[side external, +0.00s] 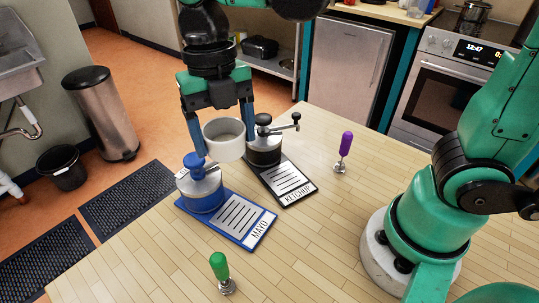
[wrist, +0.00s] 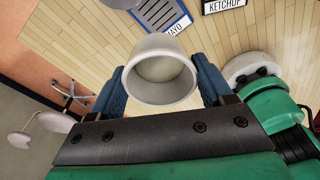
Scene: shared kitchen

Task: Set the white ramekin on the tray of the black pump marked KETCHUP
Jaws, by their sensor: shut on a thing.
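The white ramekin (side external: 225,137) is held upright in the air between the blue fingers of my gripper (side external: 224,138). It also fills the middle of the wrist view (wrist: 160,70), with a blue finger on each side. The black pump (side external: 264,145) has a black tray marked KETCHUP (side external: 284,182) and stands behind and to the right of the ramekin in the side view. The ramekin partly covers this pump. In the wrist view, the KETCHUP label (wrist: 224,4) shows only at the top edge.
A blue pump (side external: 200,188) with a blue tray marked MAYO (side external: 236,216) stands in front, just below the ramekin in the side view. A purple-handled tool (side external: 345,150) and a green-handled tool (side external: 221,272) stand on the wooden table (side external: 330,240).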

